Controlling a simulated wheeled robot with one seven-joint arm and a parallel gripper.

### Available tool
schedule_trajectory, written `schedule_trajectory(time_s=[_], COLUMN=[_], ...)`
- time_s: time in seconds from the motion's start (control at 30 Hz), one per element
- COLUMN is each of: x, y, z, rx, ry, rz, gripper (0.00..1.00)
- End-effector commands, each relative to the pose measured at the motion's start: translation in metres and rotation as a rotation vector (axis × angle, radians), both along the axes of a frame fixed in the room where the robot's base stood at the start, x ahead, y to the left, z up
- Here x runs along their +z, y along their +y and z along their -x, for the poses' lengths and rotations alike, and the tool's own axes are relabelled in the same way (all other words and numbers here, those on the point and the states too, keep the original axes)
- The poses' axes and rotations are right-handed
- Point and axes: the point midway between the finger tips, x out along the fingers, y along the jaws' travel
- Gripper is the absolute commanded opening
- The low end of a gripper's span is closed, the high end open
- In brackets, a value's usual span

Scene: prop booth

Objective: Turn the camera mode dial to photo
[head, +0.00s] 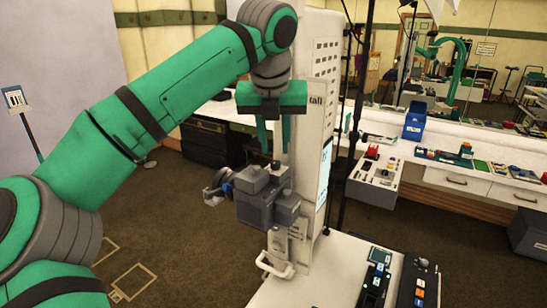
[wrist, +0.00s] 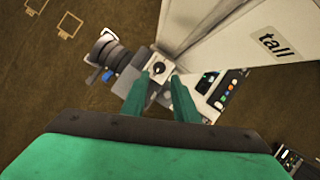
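A dark grey camera (head: 258,197) is mounted on the side of a tall white cabinet, its lens facing left. A small black knob, the mode dial (head: 275,166), stands on its top. In the wrist view the dial (wrist: 158,69) sits on a light square plate behind my fingertips. My green gripper (head: 274,149) points down just above the dial, its two fingers apart with nothing held between them. It also shows in the wrist view (wrist: 166,80). I cannot read any mode marks or tell where the dial points.
The white cabinet (head: 318,75) stands close beside my gripper on the right. A white table (head: 315,280) with button panels (head: 412,284) is at the lower right. A counter with several items and a mirror lie behind. The brown floor at left is open.

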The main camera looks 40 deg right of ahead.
Motion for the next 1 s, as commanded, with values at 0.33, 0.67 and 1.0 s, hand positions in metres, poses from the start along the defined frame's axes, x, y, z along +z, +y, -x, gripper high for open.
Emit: schedule_trajectory(time_s=[0.33,0.67,1.0], x=[-0.045,-0.051,-0.051], y=[-0.010,-0.012,-0.012], z=[-0.015,-0.017,-0.017], rx=[0.004,0.004,0.004], ry=[0.002,-0.001,0.000], rz=[0.000,0.000,0.001], gripper=[0.27,0.27,0.00])
